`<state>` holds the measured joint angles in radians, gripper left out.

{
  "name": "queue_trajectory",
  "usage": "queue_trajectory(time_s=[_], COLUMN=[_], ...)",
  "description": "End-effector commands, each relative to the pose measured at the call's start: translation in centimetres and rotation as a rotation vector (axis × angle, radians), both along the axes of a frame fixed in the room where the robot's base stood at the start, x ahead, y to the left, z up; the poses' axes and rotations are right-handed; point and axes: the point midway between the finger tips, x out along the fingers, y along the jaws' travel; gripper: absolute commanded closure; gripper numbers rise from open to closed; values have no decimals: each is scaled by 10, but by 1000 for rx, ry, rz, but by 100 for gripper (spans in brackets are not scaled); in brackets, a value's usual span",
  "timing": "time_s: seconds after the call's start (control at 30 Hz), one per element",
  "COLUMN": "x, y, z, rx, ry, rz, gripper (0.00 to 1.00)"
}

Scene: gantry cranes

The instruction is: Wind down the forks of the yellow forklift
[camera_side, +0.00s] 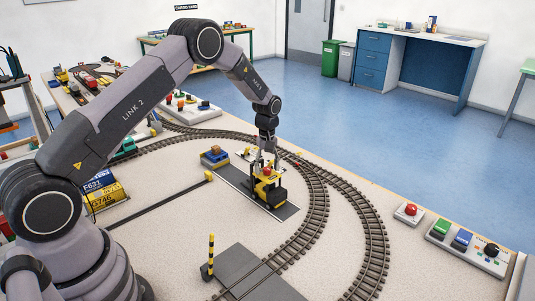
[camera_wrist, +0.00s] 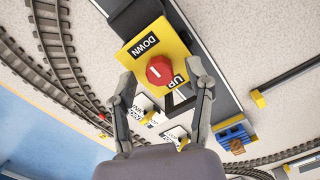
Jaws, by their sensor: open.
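The yellow forklift (camera_side: 266,190) stands on a dark grey strip inside the curved track in the side view. In the wrist view its yellow top plate (camera_wrist: 138,50) carries the labels DOWN and UP. A round red knob (camera_wrist: 160,70) with a short white mark sits on the plate, near the UP label. My gripper (camera_side: 264,162) is directly above the forklift. In the wrist view my gripper (camera_wrist: 160,74) is open, with a finger on either side of the red knob and visible gaps. The forks' height is hard to tell.
A blue load on a yellow base (camera_side: 214,157) is left of the forklift. Rail track (camera_side: 314,205) curves round it on the right. A striped post (camera_side: 210,256) stands at the front. A red button box (camera_side: 409,212) and control panel (camera_side: 467,246) are at right.

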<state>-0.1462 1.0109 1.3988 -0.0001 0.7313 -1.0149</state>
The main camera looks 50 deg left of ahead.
Motion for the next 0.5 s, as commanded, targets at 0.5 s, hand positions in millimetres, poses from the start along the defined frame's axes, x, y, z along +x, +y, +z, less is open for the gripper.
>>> queue_trajectory(time_s=[0.5], x=[1], y=[0], z=[68], rx=[1], ry=[-6], rz=[0], gripper=[48])
